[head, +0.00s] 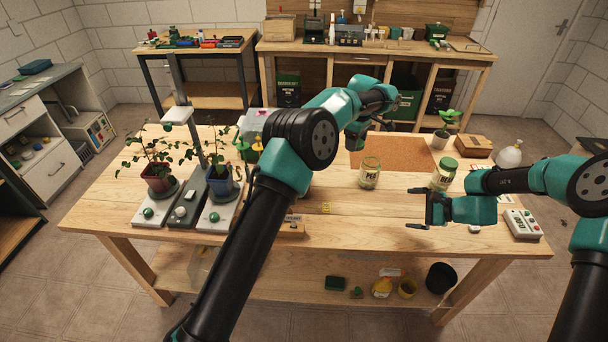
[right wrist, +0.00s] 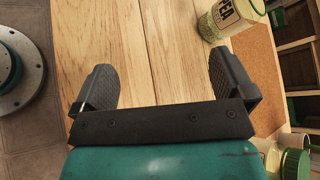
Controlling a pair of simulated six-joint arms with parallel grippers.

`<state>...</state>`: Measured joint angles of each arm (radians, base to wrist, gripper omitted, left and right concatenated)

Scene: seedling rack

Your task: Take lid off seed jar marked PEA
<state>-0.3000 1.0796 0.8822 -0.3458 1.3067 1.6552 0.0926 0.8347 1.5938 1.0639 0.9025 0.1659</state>
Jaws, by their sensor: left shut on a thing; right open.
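The glass seed jar marked PEA (head: 370,175) stands upright on the table, and its top shows no green lid. It also shows at the top of the right wrist view (right wrist: 231,16). My left gripper (head: 355,143) is up behind the jar, a little to its left and apart from it. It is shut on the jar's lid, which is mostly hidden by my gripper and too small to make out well. My right gripper (head: 420,208) is open and empty, low in front of the jars. Its two fingers show wide apart in the right wrist view (right wrist: 170,85).
A second seed jar (head: 443,175) with a green lid stands right of the PEA jar. A brown mat (head: 415,152) lies behind them. Potted plants on a rack (head: 150,212) stand at the left. A white device with buttons (head: 522,224) lies at the right.

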